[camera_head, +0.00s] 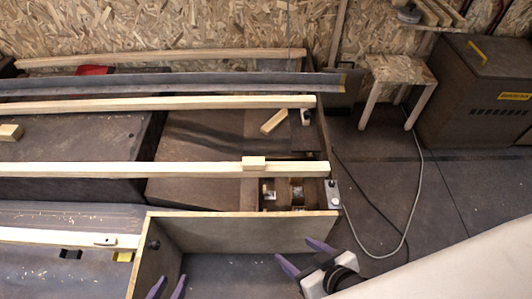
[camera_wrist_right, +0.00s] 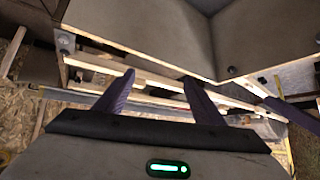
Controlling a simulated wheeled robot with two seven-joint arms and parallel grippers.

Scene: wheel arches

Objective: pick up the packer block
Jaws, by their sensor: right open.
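Small pale wooden blocks show in the head view, and I cannot tell for certain which is the packer block. One block (camera_head: 254,162) sits on the long pale beam (camera_head: 120,169), near its right end. Another block (camera_head: 10,132) is at the far left edge. A short tilted offcut (camera_head: 273,121) lies farther back. My right gripper (camera_head: 292,248) is open and empty, nearer than the beam and below the block on it. Its spread purple fingers show in the wrist view (camera_wrist_right: 158,76), with nothing between them. My left gripper (camera_head: 170,282) is open at the bottom edge, partly cut off.
A brown board box (camera_head: 240,232) with upright walls stands between the grippers and the beam. More long beams (camera_head: 180,103) run behind. A stool (camera_head: 400,70) and a dark cabinet (camera_head: 480,85) stand at back right. Cables (camera_head: 415,200) lie on the otherwise open floor.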

